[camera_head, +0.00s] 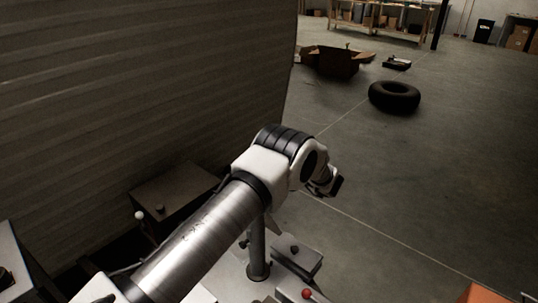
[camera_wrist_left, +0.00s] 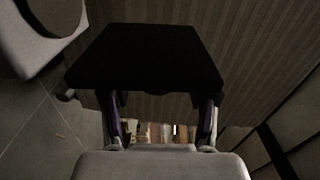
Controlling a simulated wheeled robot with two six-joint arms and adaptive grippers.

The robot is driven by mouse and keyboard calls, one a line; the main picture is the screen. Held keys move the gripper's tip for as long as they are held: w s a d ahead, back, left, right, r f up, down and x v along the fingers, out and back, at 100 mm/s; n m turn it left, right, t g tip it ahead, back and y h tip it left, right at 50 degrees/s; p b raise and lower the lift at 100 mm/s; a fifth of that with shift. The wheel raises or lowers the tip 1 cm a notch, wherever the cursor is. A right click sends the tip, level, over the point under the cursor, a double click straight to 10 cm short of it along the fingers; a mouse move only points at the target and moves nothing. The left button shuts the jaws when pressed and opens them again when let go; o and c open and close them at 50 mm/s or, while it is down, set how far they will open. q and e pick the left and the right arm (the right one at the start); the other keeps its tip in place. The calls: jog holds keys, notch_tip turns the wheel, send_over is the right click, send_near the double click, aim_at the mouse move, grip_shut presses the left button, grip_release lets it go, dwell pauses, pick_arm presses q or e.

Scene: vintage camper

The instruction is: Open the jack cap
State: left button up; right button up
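A grey upright jack post (camera_head: 257,252) stands below my left arm in the head view. My arm crosses over its top, and I cannot make out the jack cap. My left gripper (camera_head: 328,182) is up and to the right of the post, apart from its visible part. In the left wrist view a broad black plate (camera_wrist_left: 145,58) spans two dark links in front of the pale gripper base. I cannot tell whether it is part of the gripper or something else. It hides any opening between the fingertips. My right gripper is out of view.
The ribbed camper wall (camera_head: 150,80) rises at the left. Near the post are a brown box (camera_head: 172,195), a grey box (camera_head: 298,258), a red knob (camera_head: 307,294) and a white knob (camera_head: 140,215). A tire (camera_head: 394,96) and cardboard box (camera_head: 338,61) lie farther off.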

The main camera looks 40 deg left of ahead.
pick_arm(q)
jog(key=shift+d+f, duration=0.1)
jog(key=shift+d, duration=0.05)
jog(key=d, duration=1.1)
jog(key=shift+s+d, duration=0.35)
jog(key=shift+s, duration=0.1)
jog(key=s+f+m+t+h, duration=0.2)
jog(key=s+f+t+h, duration=0.25)
jog(key=f, duration=0.65)
jog(key=s+f+m+t+h, duration=0.25)
jog(key=s+f+h, duration=0.3)
jog(key=f, duration=0.55)
jog(key=s+d+f+n+g+h, duration=0.1)
jog(key=s+d+g+h, duration=0.1)
jog(key=s, duration=0.8)
jog(key=s+d+f+n+g+h, duration=0.2)
jog(key=s+d+g+h, duration=0.1)
jog(key=s, duration=0.7)
jog(key=s+d+f+n+g+h, duration=0.2)
jog(key=s+d+g+h, duration=0.1)
jog(key=s, duration=0.8)
jog(key=shift+d+g, duration=0.25)
jog(key=shift+g, duration=0.05)
